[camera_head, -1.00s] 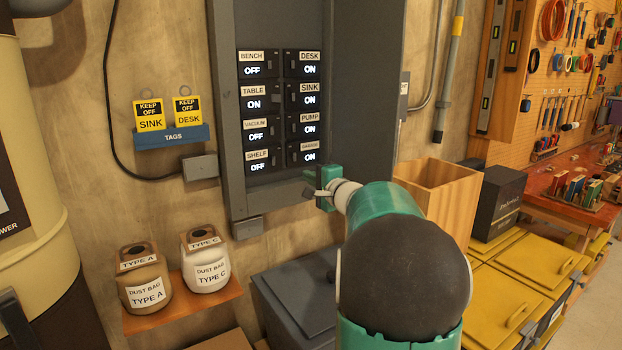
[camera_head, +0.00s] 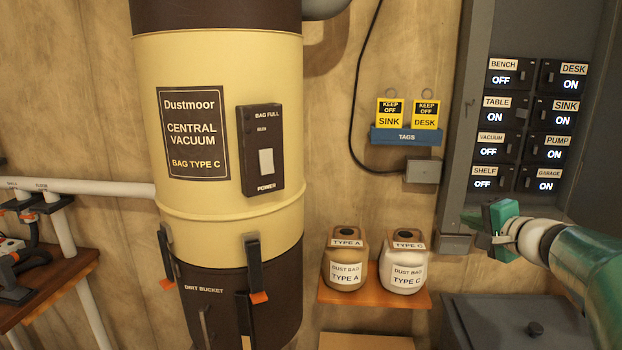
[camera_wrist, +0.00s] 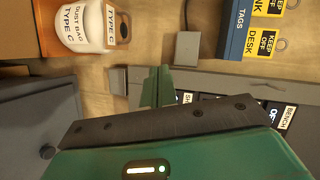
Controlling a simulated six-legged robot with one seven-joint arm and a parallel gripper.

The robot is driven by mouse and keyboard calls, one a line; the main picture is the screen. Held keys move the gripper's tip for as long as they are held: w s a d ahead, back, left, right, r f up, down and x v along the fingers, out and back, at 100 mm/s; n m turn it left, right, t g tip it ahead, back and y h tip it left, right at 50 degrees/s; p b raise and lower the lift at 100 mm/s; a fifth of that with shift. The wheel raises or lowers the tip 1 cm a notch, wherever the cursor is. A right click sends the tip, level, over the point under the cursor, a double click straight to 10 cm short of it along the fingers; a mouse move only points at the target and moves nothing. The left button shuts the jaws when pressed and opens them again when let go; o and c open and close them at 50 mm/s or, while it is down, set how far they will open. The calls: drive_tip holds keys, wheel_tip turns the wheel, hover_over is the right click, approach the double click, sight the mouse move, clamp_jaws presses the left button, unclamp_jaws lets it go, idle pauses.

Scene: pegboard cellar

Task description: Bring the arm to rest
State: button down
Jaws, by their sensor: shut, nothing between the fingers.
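My gripper (camera_head: 480,222) is green, at the end of my green and white arm at the lower right of the head view. It is shut and empty, in front of the lower left part of the grey breaker panel (camera_head: 455,130). It stands to the right of the white type C dust bag (camera_head: 404,262) and appears apart from it. In the wrist view the shut green fingers (camera_wrist: 156,88) point at the wall near the panel's lower edge, and hold nothing.
The Dustmoor central vacuum (camera_head: 215,60) stands left of centre. A type A dust bag (camera_head: 345,258) shares an orange shelf (camera_head: 375,297). A blue tag rack (camera_head: 406,137) holds SINK and DESK tags. A grey chest (camera_head: 525,310) sits below my arm; a workbench (camera_head: 60,275) is far left.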

drive_tip(key=s+a+f+n+g+y, duration=0.1)
drive_tip(key=s+a+f+n+g, duration=0.1)
drive_tip(key=s+a, duration=0.3)
drive_tip(key=s+a+f+n+g, duration=0.2)
drive_tip(key=a+n, duration=0.1)
drive_tip(key=a, duration=0.5)
drive_tip(key=s+a+f+n+g+y, duration=0.1)
drive_tip(key=s+a+f+n+g, duration=0.1)
drive_tip(key=s+a, duration=0.3)
drive_tip(key=s+a+f+n+g+h, duration=0.1)
drive_tip(key=s+a+f+n+h, duration=0.1)
drive_tip(key=s, duration=0.5)
drive_tip(key=s+a+f+n+g+h, duration=0.2)
drive_tip(key=s+f+n+h, duration=0.1)
drive_tip(key=s, duration=0.4)
wheel_tip(320, 180, down, 2)
drive_tip(key=shift+s+a+f+n, duration=0.2)
drive_tip(key=shift+s+n, duration=0.15)
drive_tip(key=shift+n, duration=0.45)
drive_tip(key=shift+d, duration=0.15)
